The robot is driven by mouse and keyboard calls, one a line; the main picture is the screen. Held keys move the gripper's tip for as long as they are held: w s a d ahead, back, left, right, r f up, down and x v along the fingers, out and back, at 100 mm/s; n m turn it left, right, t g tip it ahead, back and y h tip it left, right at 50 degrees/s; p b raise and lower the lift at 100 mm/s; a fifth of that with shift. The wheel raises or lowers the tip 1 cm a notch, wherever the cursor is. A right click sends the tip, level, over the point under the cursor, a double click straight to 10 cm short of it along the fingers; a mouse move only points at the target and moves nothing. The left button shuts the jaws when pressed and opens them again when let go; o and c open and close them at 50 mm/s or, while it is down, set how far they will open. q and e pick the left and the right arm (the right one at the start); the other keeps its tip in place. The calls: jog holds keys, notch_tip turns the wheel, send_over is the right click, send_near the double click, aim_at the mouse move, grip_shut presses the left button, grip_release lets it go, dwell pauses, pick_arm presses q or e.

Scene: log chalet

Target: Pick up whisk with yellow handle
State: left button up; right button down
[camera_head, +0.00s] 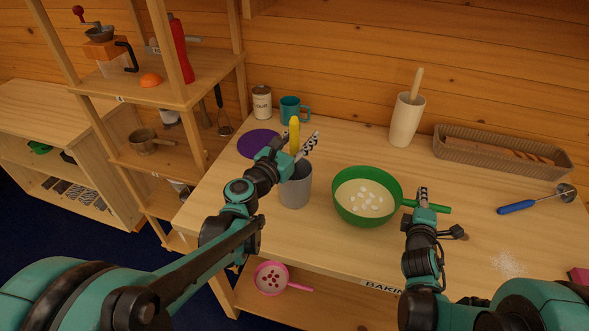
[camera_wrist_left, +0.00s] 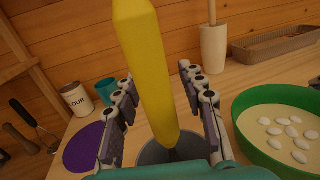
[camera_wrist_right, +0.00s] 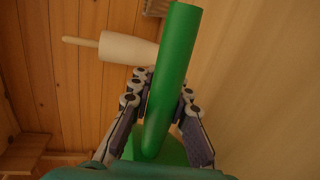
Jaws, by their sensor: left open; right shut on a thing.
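The whisk's yellow handle (camera_head: 294,134) stands upright out of a grey cup (camera_head: 296,187) on the table; the rest of the whisk is hidden inside the cup. My left gripper (camera_head: 296,149) is open, with its fingers on either side of the yellow handle. In the left wrist view the handle (camera_wrist_left: 150,75) rises between the two spread fingers (camera_wrist_left: 160,105), with a gap at the right finger. My right gripper (camera_head: 422,196) is shut on the green handle (camera_wrist_right: 170,75) of a green bowl (camera_head: 345,208), which holds pale batter with several white pieces.
A purple disc (camera_head: 258,144), a flour tin (camera_head: 262,103) and a teal mug (camera_head: 291,110) stand behind the cup. A white mortar-like pot (camera_head: 405,122), a wicker basket (camera_head: 480,150) and a blue-handled tool (camera_head: 518,207) lie further right. Wooden shelves (camera_head: 200,72) stand at the left.

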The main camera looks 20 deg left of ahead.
pick_arm(q)
grip_shut()
dwell(0.4)
